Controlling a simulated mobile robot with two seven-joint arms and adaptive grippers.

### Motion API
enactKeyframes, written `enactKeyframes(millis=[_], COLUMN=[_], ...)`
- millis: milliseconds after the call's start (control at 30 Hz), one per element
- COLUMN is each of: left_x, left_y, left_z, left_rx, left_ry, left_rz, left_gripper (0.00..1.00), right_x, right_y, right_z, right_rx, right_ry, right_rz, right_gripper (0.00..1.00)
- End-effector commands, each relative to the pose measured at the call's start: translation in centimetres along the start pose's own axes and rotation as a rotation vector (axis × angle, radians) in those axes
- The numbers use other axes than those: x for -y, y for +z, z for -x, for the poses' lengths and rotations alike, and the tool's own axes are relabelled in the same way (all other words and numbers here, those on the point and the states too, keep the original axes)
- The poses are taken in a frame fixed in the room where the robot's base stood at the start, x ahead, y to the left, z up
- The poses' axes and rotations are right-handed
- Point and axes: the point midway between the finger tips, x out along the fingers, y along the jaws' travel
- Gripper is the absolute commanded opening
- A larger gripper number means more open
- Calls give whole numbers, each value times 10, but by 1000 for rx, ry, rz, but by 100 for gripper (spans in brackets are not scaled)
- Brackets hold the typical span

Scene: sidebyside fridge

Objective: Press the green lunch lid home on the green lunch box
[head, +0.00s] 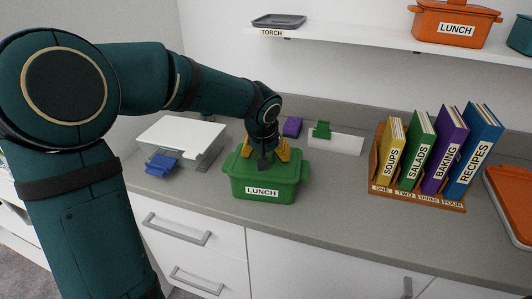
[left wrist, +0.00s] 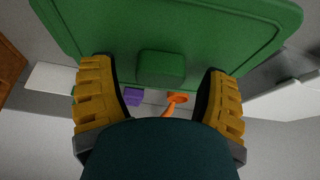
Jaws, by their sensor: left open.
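The green lunch box (head: 285,188), with a LUNCH label on its front, stands on the grey counter near the front edge. The green lunch lid (head: 294,165) lies over its top; I cannot tell whether it sits flush all round. In the left wrist view the lid (left wrist: 215,25) fills the upper part, with its green knob (left wrist: 161,67) between my yellow fingers. My left gripper (head: 268,156) is open, directly over the lid, one finger on either side of the knob. It hides the middle of the lid in the head view. My right gripper is not in view.
A book rack (head: 415,197) stands right; counter between is free.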

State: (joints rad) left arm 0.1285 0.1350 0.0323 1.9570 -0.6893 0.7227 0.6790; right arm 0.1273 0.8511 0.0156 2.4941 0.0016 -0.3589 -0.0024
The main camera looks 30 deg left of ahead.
Motion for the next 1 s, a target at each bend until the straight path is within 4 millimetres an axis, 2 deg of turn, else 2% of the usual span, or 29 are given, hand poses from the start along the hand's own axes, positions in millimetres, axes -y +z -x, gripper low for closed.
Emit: enactKeyframes(millis=[167, 500, 700, 800, 1000], left_x=[0, 0, 0, 0, 0], left_y=[-1, -1, -1, 0, 0], left_z=[11, 76, 107, 115, 120], left_rx=[-2, -5, -4, -2, 1], left_ry=[0, 2, 1, 1, 0], left_rz=[1, 0, 1, 0, 0], left_gripper=[75, 75, 75, 75, 75], right_x=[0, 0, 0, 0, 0], right_y=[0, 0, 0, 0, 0], right_z=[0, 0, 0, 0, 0], right_rx=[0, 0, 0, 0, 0], right_ry=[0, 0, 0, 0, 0], right_rz=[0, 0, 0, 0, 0], right_gripper=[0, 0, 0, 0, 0])
